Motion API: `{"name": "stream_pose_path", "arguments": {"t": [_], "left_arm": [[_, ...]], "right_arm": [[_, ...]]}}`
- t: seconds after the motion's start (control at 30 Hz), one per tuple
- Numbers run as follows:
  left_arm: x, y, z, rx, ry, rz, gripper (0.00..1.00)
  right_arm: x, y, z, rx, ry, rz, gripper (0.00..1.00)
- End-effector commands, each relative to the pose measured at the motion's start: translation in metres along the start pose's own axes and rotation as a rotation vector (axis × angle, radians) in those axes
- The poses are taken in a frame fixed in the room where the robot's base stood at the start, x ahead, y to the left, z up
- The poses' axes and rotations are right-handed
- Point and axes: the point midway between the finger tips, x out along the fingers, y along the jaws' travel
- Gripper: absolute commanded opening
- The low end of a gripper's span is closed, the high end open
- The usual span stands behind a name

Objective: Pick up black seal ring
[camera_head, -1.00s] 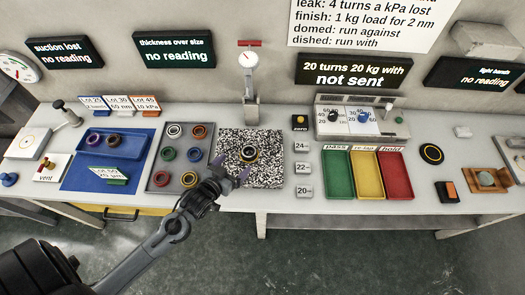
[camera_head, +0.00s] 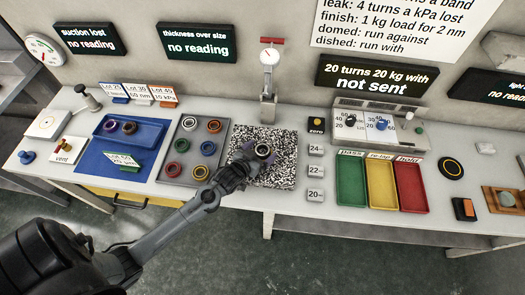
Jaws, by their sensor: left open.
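A black ring (camera_head: 263,151) with a paler inner rim lies on the black-and-white speckled plate (camera_head: 284,172). It looks like the black seal ring. My left gripper (camera_head: 253,157) is open, with its purple fingers over the plate right at the ring. The fingers partly hide the ring's lower left side, and I cannot tell whether they touch it. My right gripper is out of view.
A dial gauge on a stand (camera_head: 269,70) rises behind the plate. A grey tray (camera_head: 190,151) with several coloured rings and a blue tray (camera_head: 112,138) with two rings lie left. Weight blocks (camera_head: 315,171) and green, yellow and red bins (camera_head: 382,210) are right.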

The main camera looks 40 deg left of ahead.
Motion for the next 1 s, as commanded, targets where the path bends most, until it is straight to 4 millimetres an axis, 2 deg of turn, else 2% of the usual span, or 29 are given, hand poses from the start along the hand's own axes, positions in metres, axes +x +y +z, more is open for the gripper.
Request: {"name": "stream_pose_path", "arguments": {"t": [0.27, 0.7, 1.0], "left_arm": [[0.002, -0.0001, 0.0002, 0.0, -0.001, 0.0, 0.93], [0.0018, -0.0002, -0.0002, 0.0, 0.0, -0.001, 0.28], [0.0007, -0.0003, -0.0029, 0.0, 0.0, -0.001, 0.28]], "right_arm": [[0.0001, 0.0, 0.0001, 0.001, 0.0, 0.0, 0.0], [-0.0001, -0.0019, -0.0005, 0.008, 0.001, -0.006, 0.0], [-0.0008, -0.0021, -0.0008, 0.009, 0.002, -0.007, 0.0]]}}
